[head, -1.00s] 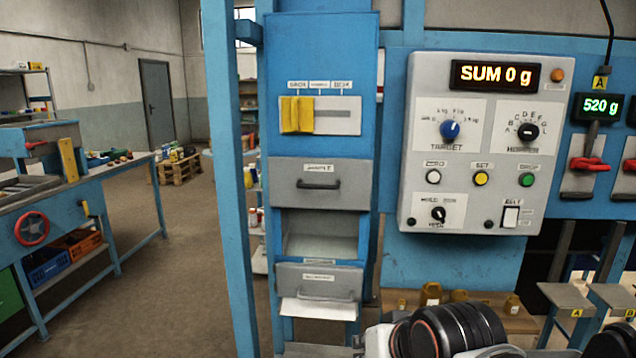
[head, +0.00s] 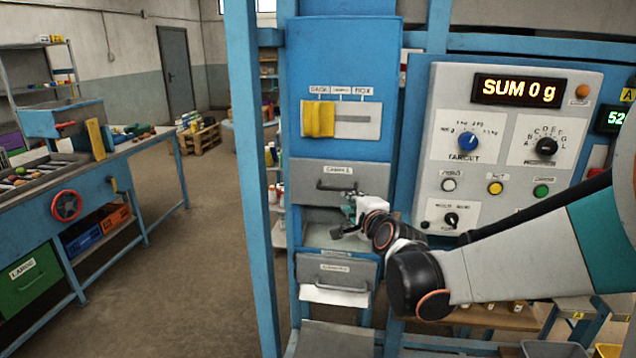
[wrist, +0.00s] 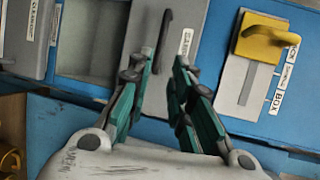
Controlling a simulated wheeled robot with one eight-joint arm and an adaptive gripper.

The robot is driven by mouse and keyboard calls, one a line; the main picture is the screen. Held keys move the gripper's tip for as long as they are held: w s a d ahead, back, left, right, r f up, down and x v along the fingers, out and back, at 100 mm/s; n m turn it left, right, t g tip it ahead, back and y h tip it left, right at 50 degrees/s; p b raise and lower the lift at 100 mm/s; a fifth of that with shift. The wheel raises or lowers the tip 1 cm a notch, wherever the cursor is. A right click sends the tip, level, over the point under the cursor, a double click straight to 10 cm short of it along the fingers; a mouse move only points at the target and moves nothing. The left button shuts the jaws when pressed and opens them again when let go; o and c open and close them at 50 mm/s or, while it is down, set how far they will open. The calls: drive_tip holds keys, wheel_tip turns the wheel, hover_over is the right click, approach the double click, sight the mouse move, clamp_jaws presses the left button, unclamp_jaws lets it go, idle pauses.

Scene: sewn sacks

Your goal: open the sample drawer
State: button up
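The upper grey drawer (head: 330,173) of the blue cabinet has a small label, blurred in the head view, and a dark bar handle. It looks shut. My gripper (head: 347,220) is in front of the cabinet, just below this handle in the head view. In the wrist view my gripper (wrist: 165,60) is open, with its green fingers apart and nothing between them. The dark handle (wrist: 164,36) shows beyond the fingertips, in line with the gap. I see no contact with it. My wrist hides the drawer's lower right corner in the head view.
An open recess (head: 318,225) and a lower grey drawer front (head: 325,268) lie below. A yellow slider (head: 319,119) is above. A control panel (head: 510,150) stands right, behind my arm. A blue post (head: 246,180) stands left of the cabinet, with open floor beyond.

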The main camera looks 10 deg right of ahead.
sight(338, 190)
drive_tip(key=b+x, duration=0.2)
drive_tip(key=x, duration=1.2)
drive_tip(key=shift+c, duration=0.6)
clamp_jaws()
